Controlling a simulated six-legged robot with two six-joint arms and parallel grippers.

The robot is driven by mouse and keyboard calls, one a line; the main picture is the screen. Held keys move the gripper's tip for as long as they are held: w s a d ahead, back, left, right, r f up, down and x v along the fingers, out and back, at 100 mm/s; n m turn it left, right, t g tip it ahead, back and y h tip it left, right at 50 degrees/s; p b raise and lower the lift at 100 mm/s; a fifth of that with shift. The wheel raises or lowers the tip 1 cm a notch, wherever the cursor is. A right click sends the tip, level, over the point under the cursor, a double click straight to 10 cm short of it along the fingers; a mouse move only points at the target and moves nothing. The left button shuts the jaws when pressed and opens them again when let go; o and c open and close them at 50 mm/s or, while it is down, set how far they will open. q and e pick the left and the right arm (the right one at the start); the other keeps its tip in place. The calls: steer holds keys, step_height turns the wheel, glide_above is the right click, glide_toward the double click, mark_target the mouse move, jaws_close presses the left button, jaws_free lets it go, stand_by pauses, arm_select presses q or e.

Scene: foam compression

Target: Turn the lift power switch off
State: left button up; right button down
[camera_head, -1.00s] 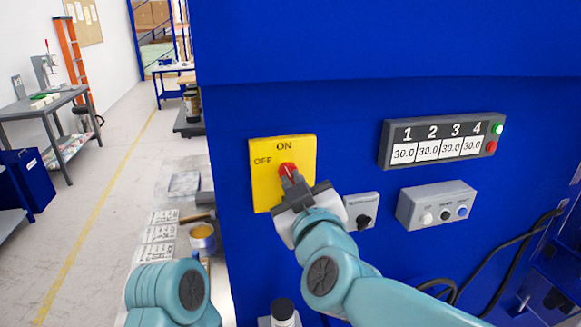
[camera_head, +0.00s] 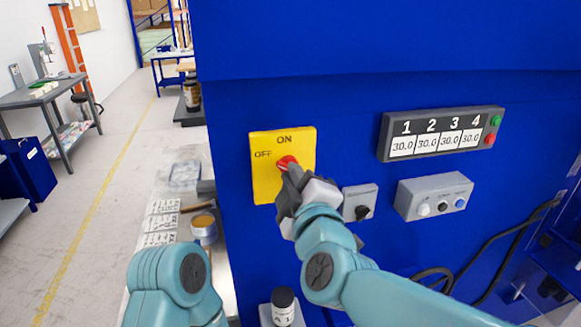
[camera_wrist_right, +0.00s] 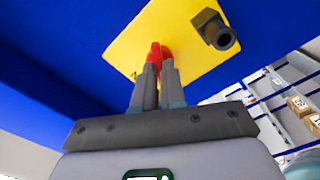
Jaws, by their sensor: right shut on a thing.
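The lift power switch is a red knob (camera_head: 287,162) on a yellow plate (camera_head: 264,184) marked ON at the top and OFF at the left. The plate is on the blue machine front. My right gripper (camera_head: 289,173) is shut on the red knob, its fingers on either side of it. In the right wrist view the fingers (camera_wrist_right: 157,80) pinch the red knob (camera_wrist_right: 157,54) against the yellow plate (camera_wrist_right: 160,30). The knob's exact pointing direction is mostly hidden by the fingers. My left arm shows at the bottom, but its gripper is not in view.
A display (camera_head: 440,134) reads 30.0 in several fields; its green lamp (camera_head: 496,120) looks dim. A small grey box (camera_head: 352,203) with a black knob is right of my right gripper. A grey button box (camera_head: 433,196) is further right. A dark-capped bottle (camera_head: 283,307) stands below.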

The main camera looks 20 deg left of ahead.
steer(key=n, duration=0.6)
steer(key=shift+f, duration=0.1)
steer(key=shift+c, duration=2.2)
jaws_free()
steer(key=shift+w+a, duration=0.1)
steer(key=v, duration=0.7)
